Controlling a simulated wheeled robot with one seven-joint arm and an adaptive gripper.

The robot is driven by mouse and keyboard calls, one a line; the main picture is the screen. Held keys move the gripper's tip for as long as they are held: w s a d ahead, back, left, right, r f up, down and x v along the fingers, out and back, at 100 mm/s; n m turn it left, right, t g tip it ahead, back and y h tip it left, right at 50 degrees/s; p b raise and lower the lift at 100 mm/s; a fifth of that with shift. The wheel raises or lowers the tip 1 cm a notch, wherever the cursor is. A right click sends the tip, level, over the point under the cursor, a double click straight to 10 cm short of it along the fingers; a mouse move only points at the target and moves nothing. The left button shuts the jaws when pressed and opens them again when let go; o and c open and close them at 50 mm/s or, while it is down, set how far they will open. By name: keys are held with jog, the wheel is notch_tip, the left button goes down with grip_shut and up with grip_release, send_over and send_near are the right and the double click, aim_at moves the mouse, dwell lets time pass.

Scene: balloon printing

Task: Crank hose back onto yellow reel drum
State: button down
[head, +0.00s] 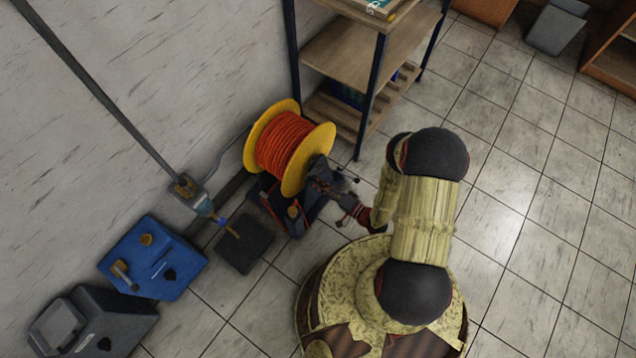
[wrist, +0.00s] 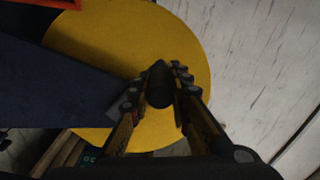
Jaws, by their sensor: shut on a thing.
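The yellow reel drum (head: 310,163) stands on the floor near the wall, with orange-red hose (head: 281,143) wound around its middle. My gripper (head: 328,184) is at the drum's right flange, at the side facing my arm. In the wrist view the yellow flange (wrist: 100,45) fills much of the picture. There my gripper (wrist: 160,88) is shut on a dark, rounded crank handle (wrist: 158,85) in front of the flange. A dark blue frame part (wrist: 55,90) covers the left of the flange. The rest of the crank is hidden behind the fingers.
A wooden shelf unit (head: 342,55) stands right behind the reel. A blue box (head: 152,258), a dark machine (head: 98,318) and a small dark box (head: 243,240) sit to the left along the wall.

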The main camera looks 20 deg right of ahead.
jog(key=c, duration=1.7)
grip_release()
jog(key=shift+o, duration=0.2)
jog(key=v, duration=1.2)
